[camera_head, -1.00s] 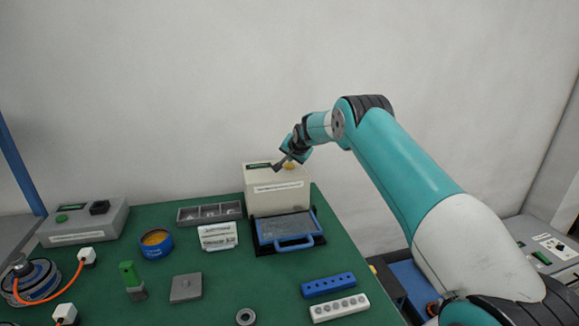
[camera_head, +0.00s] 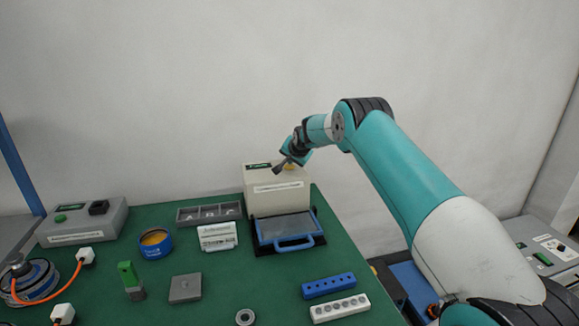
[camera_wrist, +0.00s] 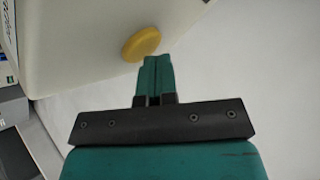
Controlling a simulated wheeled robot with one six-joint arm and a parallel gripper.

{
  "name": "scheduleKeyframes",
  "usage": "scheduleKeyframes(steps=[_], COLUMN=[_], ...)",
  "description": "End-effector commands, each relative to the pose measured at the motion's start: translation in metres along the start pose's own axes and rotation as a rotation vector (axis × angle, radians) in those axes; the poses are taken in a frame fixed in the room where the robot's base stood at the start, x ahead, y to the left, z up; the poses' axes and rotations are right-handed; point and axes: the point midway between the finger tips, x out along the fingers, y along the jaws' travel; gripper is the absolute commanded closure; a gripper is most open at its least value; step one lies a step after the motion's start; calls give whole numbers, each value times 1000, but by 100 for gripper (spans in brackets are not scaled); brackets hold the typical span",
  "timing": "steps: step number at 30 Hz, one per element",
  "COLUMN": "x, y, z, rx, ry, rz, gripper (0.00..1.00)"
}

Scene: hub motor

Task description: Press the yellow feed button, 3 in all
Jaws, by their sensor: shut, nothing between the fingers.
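The yellow feed button (camera_wrist: 142,44) is a round knob on the cream box (camera_wrist: 80,30), which fills the upper left of the wrist view. My gripper (camera_head: 278,169) is shut and empty at the box's top. In the wrist view its closed teal fingertips (camera_wrist: 152,60) are just below the button's edge; whether they touch it I cannot tell.
A blue-handled tray (camera_head: 290,245) is in front of the box. Blue (camera_head: 329,285) and white (camera_head: 340,308) hole blocks are at the front right.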

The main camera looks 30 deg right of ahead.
Motion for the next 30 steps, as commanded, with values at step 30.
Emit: scheduleKeyframes(steps=[30], x=[-12], y=[-9], z=[-8], rx=[0], ry=[-1], rz=[1], gripper=[100])
